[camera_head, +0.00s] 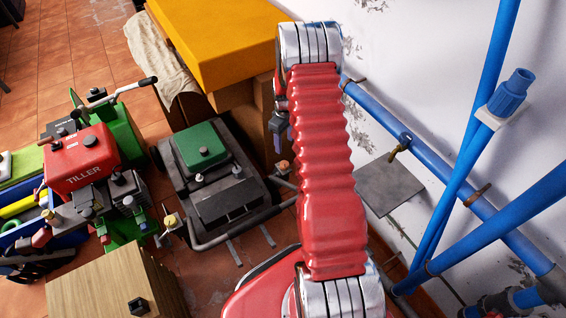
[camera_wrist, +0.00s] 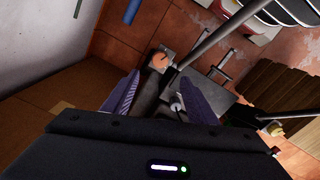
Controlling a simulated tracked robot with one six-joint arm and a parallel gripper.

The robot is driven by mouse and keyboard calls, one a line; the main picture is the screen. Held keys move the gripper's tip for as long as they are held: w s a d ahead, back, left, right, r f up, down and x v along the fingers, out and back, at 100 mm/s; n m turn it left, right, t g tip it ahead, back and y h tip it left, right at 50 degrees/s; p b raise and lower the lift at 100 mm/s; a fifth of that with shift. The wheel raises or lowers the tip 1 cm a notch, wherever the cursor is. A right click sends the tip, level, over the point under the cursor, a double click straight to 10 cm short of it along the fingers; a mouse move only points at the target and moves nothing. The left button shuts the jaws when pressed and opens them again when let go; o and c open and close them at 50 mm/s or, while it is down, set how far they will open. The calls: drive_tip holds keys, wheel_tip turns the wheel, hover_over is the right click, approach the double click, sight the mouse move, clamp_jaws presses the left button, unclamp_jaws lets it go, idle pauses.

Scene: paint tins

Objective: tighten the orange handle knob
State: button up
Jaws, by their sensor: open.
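The orange handle knob (camera_wrist: 158,61) shows in the wrist view just beyond my fingertips, on a small light plate by a grey handle tube. In the head view the orange knob (camera_head: 281,167) sits at the right end of the dark mower's handle (camera_head: 240,238). My gripper (camera_wrist: 158,78) is open, its two purple fingers spread with the knob ahead of the gap, apart from it as far as I can tell. In the head view my gripper (camera_head: 284,138) is partly hidden by my red arm, just above the knob.
A yellow knob (camera_head: 170,220) is at the handle's left end. A red tiller (camera_head: 82,157) stands left and a wooden box (camera_head: 115,282) in front. A yellow-topped cabinet (camera_head: 215,40) is behind. Blue pipes (camera_head: 450,190) run along the white wall at right.

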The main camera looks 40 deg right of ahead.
sight(284, 164)
wheel_tip(284, 164, down, 13)
drive_tip(key=shift+f, duration=0.2)
idle(0.6)
drive_tip(key=shift+c, duration=0.7)
